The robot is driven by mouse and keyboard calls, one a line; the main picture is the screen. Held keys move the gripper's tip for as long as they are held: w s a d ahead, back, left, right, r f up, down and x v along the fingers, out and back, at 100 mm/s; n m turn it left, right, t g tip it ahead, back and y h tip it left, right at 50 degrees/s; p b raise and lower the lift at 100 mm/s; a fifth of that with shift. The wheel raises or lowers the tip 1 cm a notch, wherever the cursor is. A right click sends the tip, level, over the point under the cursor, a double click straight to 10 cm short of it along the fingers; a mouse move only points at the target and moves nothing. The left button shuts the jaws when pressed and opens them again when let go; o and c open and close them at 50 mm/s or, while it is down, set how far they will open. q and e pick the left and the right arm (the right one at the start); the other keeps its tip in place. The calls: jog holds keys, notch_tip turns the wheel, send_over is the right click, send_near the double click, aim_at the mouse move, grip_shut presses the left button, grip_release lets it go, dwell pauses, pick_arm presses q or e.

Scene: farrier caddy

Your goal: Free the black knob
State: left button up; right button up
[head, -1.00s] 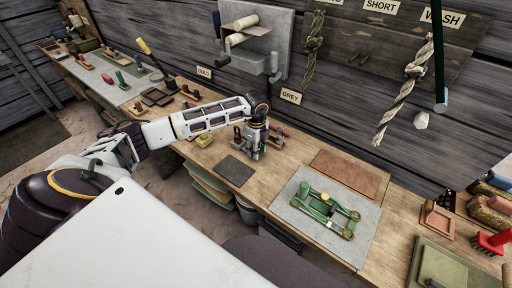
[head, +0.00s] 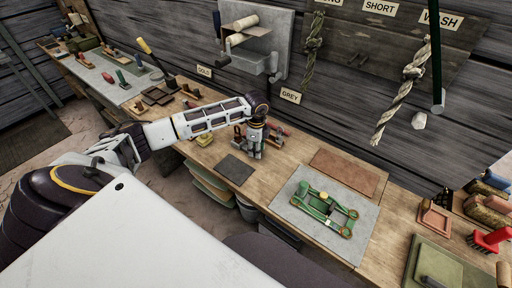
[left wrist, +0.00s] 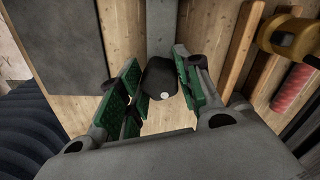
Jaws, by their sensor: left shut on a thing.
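The black knob (left wrist: 160,78) shows in the left wrist view as a dark rounded block with a small pale spot. It sits between the green-padded fingers of my left gripper (left wrist: 158,88), which is shut on it. A grey bar or strip (left wrist: 161,28) lies just behind the knob; I cannot tell whether they touch. In the head view my left gripper (head: 254,150) points down over the bench beside the dark mat, and it hides the knob there. My right gripper is not in view.
A dark square mat (head: 235,169) lies left of the gripper, with a small yellow item (head: 205,140) behind it. Wooden racks with tools (head: 274,139) stand close on the right. A green frame (head: 322,211) lies on a grey plate (head: 285,208); a brown mat (head: 345,172) is behind it.

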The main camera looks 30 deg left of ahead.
pick_arm(q)
jog(key=n+p, duration=0.1)
jog(key=n, duration=0.2)
jog(key=shift+p, duration=0.3)
jog(key=shift+f+n+p, duration=0.1)
jog(key=shift+n+p, duration=0.5)
jog(key=shift+n, duration=1)
jog(key=shift+s, duration=0.1)
jog(key=shift+n+p, duration=0.45)
jog(key=shift+n, duration=0.25)
jog(key=n+p, duration=0.1)
jog(key=p, duration=0.3)
jog(key=shift+d, duration=0.2)
jog(key=shift+w, duration=0.2)
